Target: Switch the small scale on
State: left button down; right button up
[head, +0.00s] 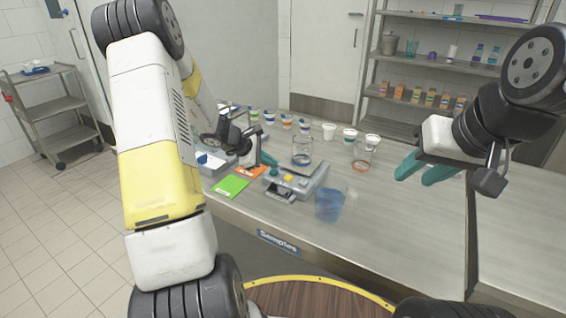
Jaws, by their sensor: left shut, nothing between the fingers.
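A grey device (312,183) with small yellow parts on top sits near the front edge of the bench; a small dark-faced unit (280,193) is at its front. Another pale device (213,160) stands further left, partly hidden by my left arm. I cannot tell for certain which is the small scale, and no display is readable. My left gripper (268,160) is shut and empty, its teal fingertips just above and behind the grey device's left end; contact cannot be told. My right gripper (415,180) hangs empty over the right of the bench, its teal fingers apart.
A blue translucent cup (329,205) stands right of the grey device, near the front edge. A glass beaker (302,152) and an orange-based glass (363,158) stand behind. Green (231,186) and orange cards lie left. Several lidded cups line the back. The bench's right is clear.

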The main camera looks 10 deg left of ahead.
aim_at(271, 172)
dwell(0.4)
pick_arm(q)
jog(key=shift+f, duration=0.65)
dwell(0.4)
jog(key=shift+r, duration=0.65)
notch_tip(271, 172, up, 6)
dwell(0.5)
